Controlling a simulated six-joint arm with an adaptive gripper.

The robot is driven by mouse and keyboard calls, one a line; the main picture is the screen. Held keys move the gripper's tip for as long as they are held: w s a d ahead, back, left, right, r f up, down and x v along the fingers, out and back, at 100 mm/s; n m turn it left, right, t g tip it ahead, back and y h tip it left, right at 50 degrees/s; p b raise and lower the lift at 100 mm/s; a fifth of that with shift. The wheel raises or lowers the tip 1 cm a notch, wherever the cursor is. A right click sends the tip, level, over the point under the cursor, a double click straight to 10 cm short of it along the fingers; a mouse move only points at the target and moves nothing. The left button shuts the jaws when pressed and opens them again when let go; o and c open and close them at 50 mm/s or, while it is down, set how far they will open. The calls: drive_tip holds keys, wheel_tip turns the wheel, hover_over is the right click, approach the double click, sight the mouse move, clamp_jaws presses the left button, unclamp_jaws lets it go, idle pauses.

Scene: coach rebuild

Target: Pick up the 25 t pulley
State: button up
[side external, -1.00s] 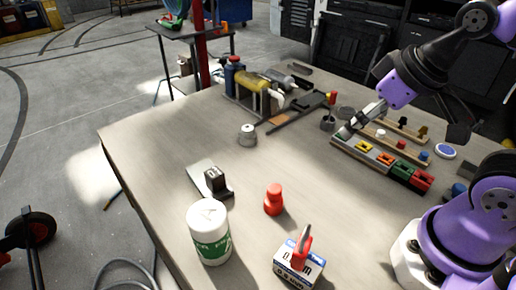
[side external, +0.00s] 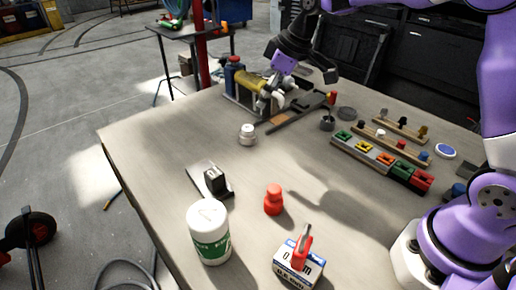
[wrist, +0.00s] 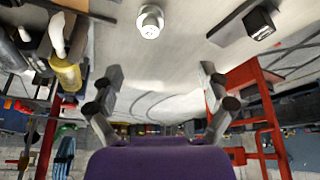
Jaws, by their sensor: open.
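A small silver, pulley-like cylinder with a narrower top (side external: 247,134) stands on the table, left of the middle in the side view. In the wrist view it shows near the top centre (wrist: 150,22). No tooth count can be read, so I cannot confirm it is the 25 t pulley. My gripper (wrist: 160,72) is open, with nothing between its fingers. In the side view it is at the far part of the table, by the yellow cylinder, beyond and right of the silver part. The fingertips are partly lost against the clutter there.
A yellow cylinder (side external: 244,80) and blue bottle (side external: 233,73) crowd the far edge. A black block (side external: 215,179), white tub (side external: 209,236), red piece (side external: 274,200) and labelled box (side external: 299,265) stand nearer. A coloured block rack (side external: 382,160) lies right. Table around the silver part is clear.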

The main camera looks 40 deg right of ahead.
drive_tip(key=n, duration=0.1)
approach(249, 128)
drive_tip(key=x, duration=0.4)
drive_tip(key=shift+w+a+f, duration=0.15)
drive_tip(key=shift+a+f, duration=0.05)
drive_tip(key=shift+f, duration=0.15)
drive_tip(key=x, duration=0.6)
drive_tip(key=shift+d, duration=0.1)
drive_tip(key=c, duration=1.3)
